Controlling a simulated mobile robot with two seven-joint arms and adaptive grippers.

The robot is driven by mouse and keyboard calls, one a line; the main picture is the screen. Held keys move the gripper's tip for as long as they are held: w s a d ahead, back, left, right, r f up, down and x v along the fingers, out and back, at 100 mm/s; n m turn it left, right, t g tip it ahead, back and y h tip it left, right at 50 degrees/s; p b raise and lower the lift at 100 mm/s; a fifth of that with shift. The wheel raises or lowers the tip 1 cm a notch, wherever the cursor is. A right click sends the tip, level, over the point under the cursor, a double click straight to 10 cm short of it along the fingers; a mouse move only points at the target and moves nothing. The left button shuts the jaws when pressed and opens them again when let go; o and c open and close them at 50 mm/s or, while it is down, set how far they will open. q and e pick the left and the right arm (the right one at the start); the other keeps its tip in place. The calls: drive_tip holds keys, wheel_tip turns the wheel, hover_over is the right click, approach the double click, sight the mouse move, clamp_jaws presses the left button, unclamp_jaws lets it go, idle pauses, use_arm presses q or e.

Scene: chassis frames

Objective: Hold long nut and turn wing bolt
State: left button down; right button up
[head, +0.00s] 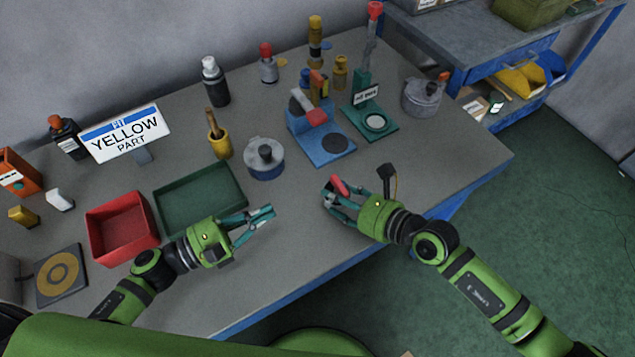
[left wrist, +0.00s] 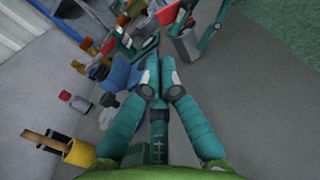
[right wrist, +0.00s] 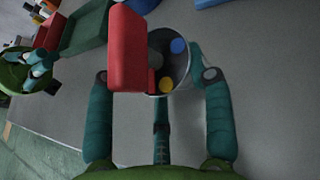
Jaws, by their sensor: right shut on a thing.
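My right gripper (head: 328,192) is shut on a red-and-grey piece (head: 339,185), held above the table near its front edge. In the right wrist view the piece shows a red bar (right wrist: 130,50) and a round grey face with blue and yellow spots; I cannot tell whether it is the wing bolt or the long nut. My left gripper (head: 269,212) is shut, its fingertips together with nothing visible between them, to the left of the right gripper and apart from it. The left fingertips (left wrist: 160,80) also show in the left wrist view. I cannot pick out another bolt or nut.
A green tray (head: 236,176) and red tray (head: 93,222) lie by my left arm. A lidded pot (head: 265,171), a blue stand (head: 340,148) and a green stand (head: 386,132) are behind the grippers. A "yellow part" sign (head: 126,133) stands at the left. The table's front middle is clear.

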sight(331, 176)
use_arm(q)
drive_tip(key=x, duration=1.2)
drive_tip(key=shift+w+d, duration=0.1)
drive_tip(key=shift+d, duration=0.1)
drive_tip(key=shift+w+d+r+m+g+h, duration=0.15)
drive_tip(key=shift+w+d+m+g+h, duration=0.15)
drive_tip(key=shift+m+g+h, duration=0.35)
drive_tip(key=shift+w+d+m+g, duration=0.1)
drive_tip(key=shift+w+m+g, duration=0.1)
drive_tip(key=shift+m+g, duration=0.45)
drive_tip(key=shift+w+d+m+g+h, duration=0.2)
drive_tip(key=shift+m+g, duration=0.35)
drive_tip(key=shift+g, duration=0.5)
drive_tip(key=shift+w+d+m+g+h, duration=0.1)
drive_tip(key=shift+w+m+g+h, duration=0.15)
drive_tip(key=shift+m+g, duration=0.55)
drive_tip(key=shift+w+n+g, duration=0.1)
drive_tip(key=shift+n+g, duration=0.15)
drive_tip(key=shift+w+d+r, duration=0.1)
drive_tip(key=shift+w+d, duration=0.05)
drive_tip(key=shift+w, duration=0.1)
